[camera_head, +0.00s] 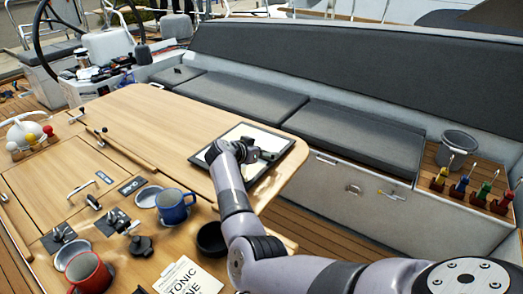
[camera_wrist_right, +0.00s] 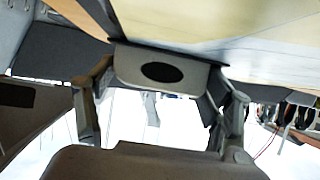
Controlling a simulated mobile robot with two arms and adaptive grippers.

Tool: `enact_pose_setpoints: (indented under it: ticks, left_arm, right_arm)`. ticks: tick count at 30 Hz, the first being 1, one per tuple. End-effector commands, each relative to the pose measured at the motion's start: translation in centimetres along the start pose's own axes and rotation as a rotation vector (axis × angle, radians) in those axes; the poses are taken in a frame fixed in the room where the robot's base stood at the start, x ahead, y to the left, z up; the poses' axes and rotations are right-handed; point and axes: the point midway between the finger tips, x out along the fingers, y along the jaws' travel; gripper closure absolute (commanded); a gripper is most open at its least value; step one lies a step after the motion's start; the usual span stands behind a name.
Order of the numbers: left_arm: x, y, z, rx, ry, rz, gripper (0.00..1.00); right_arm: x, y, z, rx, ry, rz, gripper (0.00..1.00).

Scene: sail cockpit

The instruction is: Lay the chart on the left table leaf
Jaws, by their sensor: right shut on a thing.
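The chart (camera_head: 255,134) looks like a white sheet in a thin dark frame. It is at the near right end of the wooden table leaf (camera_head: 150,118); whether it rests flat or is slightly raised I cannot tell. In the right wrist view the gripper (camera_wrist_right: 160,95) is shut on a grey piece with a dark oval, at the edge of a pale printed surface that appears to be the chart (camera_wrist_right: 215,22). My left gripper is not in view.
A blue mug (camera_head: 174,207), a red mug (camera_head: 88,272), a dark bowl (camera_head: 211,238) and a booklet (camera_head: 188,278) are on the near table part. Beyond the leaf is a grey cushioned bench (camera_head: 360,138). A grey bucket (camera_head: 460,145) and coloured-handled tools (camera_head: 461,185) stand at right.

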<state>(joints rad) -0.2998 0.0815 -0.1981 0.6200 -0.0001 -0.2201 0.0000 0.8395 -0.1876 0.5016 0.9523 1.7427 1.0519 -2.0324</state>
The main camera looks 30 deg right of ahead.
Motion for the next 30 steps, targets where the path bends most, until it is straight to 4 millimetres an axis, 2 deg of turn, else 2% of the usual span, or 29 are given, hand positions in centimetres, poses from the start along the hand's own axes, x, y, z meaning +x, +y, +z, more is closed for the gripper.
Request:
enact_pose_setpoints:
  ticks: [11,12,21,30]
  left_arm:
    - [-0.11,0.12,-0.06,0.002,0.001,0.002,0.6]
    - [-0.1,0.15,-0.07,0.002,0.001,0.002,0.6]
    - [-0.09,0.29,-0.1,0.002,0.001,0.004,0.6]
    - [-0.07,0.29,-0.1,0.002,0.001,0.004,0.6]
  right_arm:
    - [0.38,-0.05,0.65,0.001,0.002,-0.001,0.62]
    - [0.42,-0.03,0.8,0.0,0.001,-0.001,0.24]
    - [0.4,-0.03,0.77,0.0,0.0,-0.001,0.06]
    - [0.36,-0.04,0.7,0.0,0.0,-0.001,0.06]
